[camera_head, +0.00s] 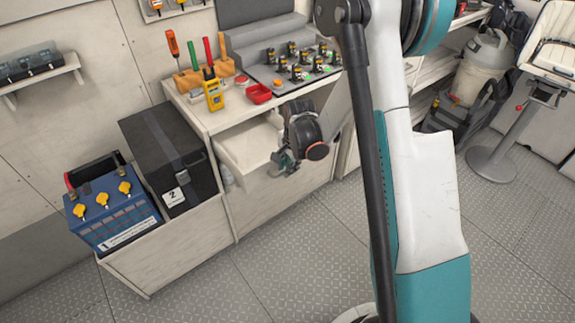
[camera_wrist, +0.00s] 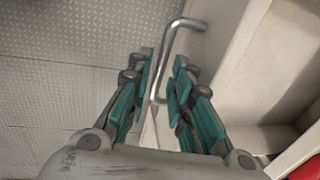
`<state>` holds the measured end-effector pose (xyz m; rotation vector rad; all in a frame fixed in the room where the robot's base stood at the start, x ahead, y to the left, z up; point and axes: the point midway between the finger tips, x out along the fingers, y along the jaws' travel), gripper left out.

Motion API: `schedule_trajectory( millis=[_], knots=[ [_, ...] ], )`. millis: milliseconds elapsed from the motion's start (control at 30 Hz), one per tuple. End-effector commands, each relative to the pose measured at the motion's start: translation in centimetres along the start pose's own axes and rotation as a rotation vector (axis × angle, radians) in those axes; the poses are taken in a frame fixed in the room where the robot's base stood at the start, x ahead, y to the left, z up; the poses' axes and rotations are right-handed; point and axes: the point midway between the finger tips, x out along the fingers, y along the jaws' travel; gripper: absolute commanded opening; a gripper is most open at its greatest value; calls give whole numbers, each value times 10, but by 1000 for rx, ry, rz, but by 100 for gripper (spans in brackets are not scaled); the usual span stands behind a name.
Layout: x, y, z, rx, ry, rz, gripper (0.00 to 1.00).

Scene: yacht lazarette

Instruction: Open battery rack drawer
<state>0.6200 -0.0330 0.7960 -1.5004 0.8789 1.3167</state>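The drawer (camera_head: 240,150) is a cream-white box under the tool counter. It stands pulled out from the cabinet, and its empty-looking inside shows in the head view. My gripper (camera_head: 281,160) is at the drawer's front. In the wrist view, a bent metal bar handle (camera_wrist: 166,66) passes between the teal fingers of my gripper (camera_wrist: 163,80). The fingers are apart, with gaps showing beside the bar. The drawer's front panel and inside (camera_wrist: 240,70) fill the right of the wrist view. My gripper and wrist hide the handle in the head view.
A blue battery (camera_head: 112,212) and black box (camera_head: 172,155) sit in the low rack at left. A stool (camera_head: 495,160) and vacuum (camera_head: 478,70) stand right. The metal floor in front is clear.

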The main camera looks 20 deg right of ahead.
Motion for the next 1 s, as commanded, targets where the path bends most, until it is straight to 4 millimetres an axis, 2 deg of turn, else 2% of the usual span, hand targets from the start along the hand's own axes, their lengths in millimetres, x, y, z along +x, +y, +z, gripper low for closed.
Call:
schedule_trajectory(
  millis=[333, 467, 1000],
  knots=[
    [-1, 0, 0, 1, 0, 0, 28],
    [-9, 0, 0, 1, 0, 0, 28],
    [-97, 0, 0, 1, 0, 0, 28]
  ],
)
